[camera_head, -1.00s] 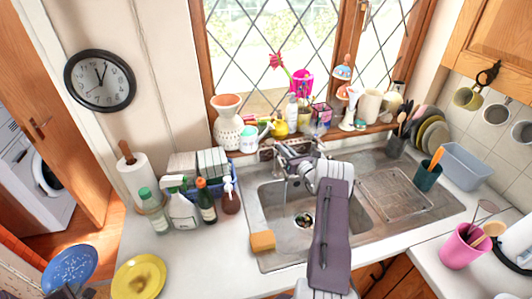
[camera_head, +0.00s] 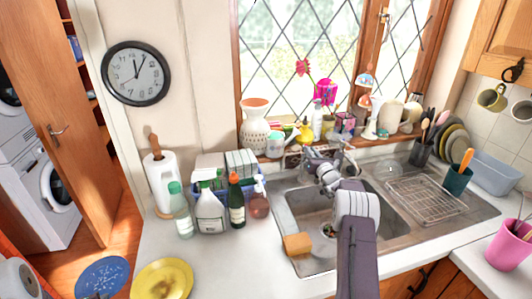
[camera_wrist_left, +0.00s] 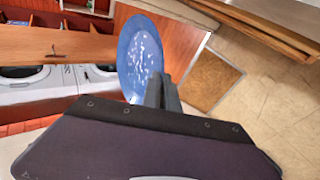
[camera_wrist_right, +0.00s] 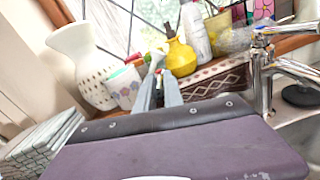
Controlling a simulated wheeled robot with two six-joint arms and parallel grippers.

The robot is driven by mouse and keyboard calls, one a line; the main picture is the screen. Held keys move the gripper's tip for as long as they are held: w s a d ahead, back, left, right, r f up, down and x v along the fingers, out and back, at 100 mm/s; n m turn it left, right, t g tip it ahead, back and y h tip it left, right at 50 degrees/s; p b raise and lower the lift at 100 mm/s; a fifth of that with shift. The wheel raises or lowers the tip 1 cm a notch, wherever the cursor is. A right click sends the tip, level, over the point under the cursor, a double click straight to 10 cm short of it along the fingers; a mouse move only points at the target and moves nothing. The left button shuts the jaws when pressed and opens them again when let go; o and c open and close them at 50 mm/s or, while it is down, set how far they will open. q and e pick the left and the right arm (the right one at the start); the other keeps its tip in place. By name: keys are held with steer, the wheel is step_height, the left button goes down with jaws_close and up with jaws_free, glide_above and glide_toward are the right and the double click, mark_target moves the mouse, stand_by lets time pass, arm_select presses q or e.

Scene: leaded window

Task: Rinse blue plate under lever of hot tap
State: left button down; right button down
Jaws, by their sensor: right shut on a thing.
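The blue speckled plate (camera_head: 103,275) is at the lower left of the head view, above the floor left of the counter. In the left wrist view the plate (camera_wrist_left: 139,55) stands edge-on to my left gripper (camera_wrist_left: 162,90), whose fingers are closed at its rim. My right gripper (camera_head: 314,162) is at the taps behind the sink. In the right wrist view my right gripper (camera_wrist_right: 158,78) is shut on a small red-marked piece, apparently the hot tap's lever (camera_wrist_right: 157,64). The other tap (camera_wrist_right: 262,75), with a blue mark, stands to its right. I cannot tell whether water runs.
The sink (camera_head: 310,212) has a sponge (camera_head: 297,244) at its front left edge. A yellow plate (camera_head: 162,280) lies on the counter's left end. Bottles (camera_head: 210,212) stand left of the sink. A vase (camera_head: 254,127) and other items line the sill.

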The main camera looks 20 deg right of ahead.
steer(key=c, duration=1.5)
jaws_free()
steer(key=shift+o, duration=0.2)
steer(key=shift+a, duration=0.1)
steer(key=shift+s, duration=0.25)
steer(key=s+a+b, duration=0.1)
steer(key=s+b, duration=0.1)
steer(key=s, duration=0.9)
steer(key=shift+s+a+b, duration=0.15)
steer(key=shift+a+b, duration=0.15)
steer(key=shift+a, duration=0.1)
steer(key=shift+f, duration=0.1)
